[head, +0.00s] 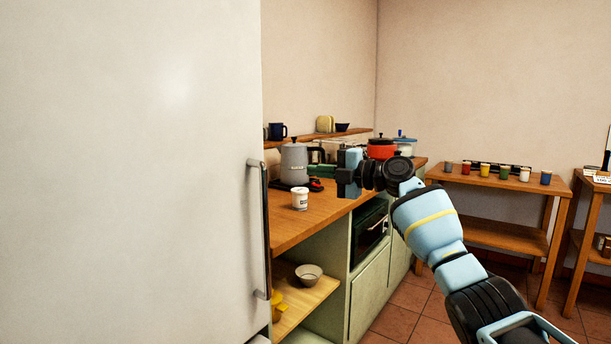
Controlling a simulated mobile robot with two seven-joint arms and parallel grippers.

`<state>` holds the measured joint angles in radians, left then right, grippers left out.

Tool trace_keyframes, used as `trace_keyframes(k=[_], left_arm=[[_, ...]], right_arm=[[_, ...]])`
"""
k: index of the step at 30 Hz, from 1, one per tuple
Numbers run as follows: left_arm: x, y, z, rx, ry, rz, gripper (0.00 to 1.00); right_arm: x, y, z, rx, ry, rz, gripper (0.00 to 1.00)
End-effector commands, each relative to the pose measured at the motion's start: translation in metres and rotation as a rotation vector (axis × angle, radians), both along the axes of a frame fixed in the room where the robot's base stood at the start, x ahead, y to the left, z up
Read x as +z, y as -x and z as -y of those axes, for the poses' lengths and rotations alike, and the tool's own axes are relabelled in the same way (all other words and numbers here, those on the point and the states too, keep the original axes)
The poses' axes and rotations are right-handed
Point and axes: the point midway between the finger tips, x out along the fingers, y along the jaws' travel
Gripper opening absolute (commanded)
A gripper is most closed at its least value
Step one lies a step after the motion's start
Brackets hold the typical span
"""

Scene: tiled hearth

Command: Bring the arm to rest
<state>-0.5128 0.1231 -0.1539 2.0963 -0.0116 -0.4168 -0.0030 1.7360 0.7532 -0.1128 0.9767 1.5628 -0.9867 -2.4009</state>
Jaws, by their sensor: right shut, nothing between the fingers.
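My right arm comes in from the lower right of the head view and reaches over the wooden counter. Its right gripper (318,170) points left, level with the grey kettle (294,163) and close to it in the picture. The fingers are shut with nothing held. Whether they touch the kettle cannot be told. A white cup (300,198) stands upright on the counter (290,230), below and left of the gripper. My left gripper is out of view.
A large white fridge door (130,170) with a vertical handle (264,230) fills the left. A red pot (381,149) stands behind my wrist. A wooden side table (490,185) with several coloured cups stands at right. Tiled floor (405,300) shows below the arm.

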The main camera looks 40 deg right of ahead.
Motion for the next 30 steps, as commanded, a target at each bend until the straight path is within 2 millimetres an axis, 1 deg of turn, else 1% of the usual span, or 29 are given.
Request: trace_keyframes(k=[3, 7, 18, 20, 21, 23, 26, 27, 29, 30], left_arm=[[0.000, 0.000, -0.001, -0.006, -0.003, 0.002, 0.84], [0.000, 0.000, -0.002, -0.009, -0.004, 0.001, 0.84], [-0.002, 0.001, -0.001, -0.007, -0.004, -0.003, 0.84], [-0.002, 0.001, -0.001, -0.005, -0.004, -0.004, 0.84], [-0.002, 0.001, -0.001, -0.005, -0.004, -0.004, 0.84], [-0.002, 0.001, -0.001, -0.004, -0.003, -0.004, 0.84], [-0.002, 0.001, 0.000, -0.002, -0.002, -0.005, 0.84], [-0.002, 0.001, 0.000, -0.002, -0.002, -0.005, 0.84], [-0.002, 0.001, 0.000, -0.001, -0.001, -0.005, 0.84], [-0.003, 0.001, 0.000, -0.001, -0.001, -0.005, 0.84]], right_arm=[[0.000, 0.000, 0.008, 0.000, -0.002, 0.000, 0.00], [0.000, 0.000, 0.011, 0.002, -0.001, 0.000, 0.00], [0.000, 0.000, 0.011, 0.002, -0.001, 0.000, 0.00], [-0.003, -0.001, 0.010, 0.002, -0.002, -0.004, 0.00], [-0.007, -0.002, 0.009, 0.002, -0.003, -0.014, 0.00], [-0.021, -0.005, 0.004, -0.001, -0.009, -0.041, 0.00], [-0.063, -0.012, -0.009, -0.012, -0.028, -0.122, 0.00], [-0.086, -0.014, -0.016, -0.019, -0.040, -0.165, 0.00], [-0.123, -0.017, -0.028, -0.033, -0.058, -0.233, 0.00], [-0.149, -0.017, -0.036, -0.043, -0.071, -0.279, 0.00]])
